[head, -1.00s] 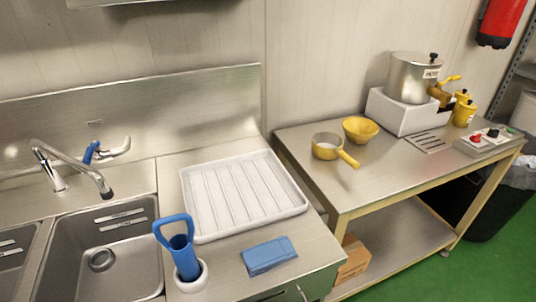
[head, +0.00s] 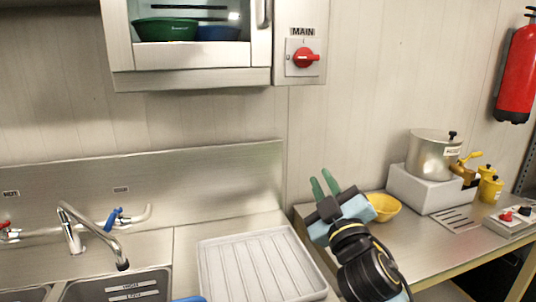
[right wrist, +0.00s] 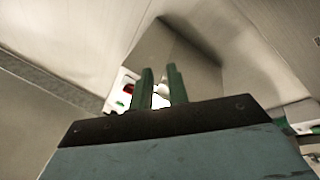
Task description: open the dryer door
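The dryer is a steel wall cabinet, cut off by the top edge of the head view. Its door (head: 192,78) has a glass pane and appears shut. A vertical door handle (head: 264,12) is at the pane's right side, only its lower part in view. Green and blue bowls show behind the glass. My right gripper (head: 321,178) points up, below and right of the cabinet, apart from the handle. Its green fingers are a little apart with nothing between them, as the right wrist view (right wrist: 159,85) also shows. My left gripper is out of view.
A panel with a red MAIN switch (head: 306,58) adjoins the door's right side. Below are a sink tap (head: 90,232) and a white ribbed tray (head: 262,268). The wall below the cabinet is clear.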

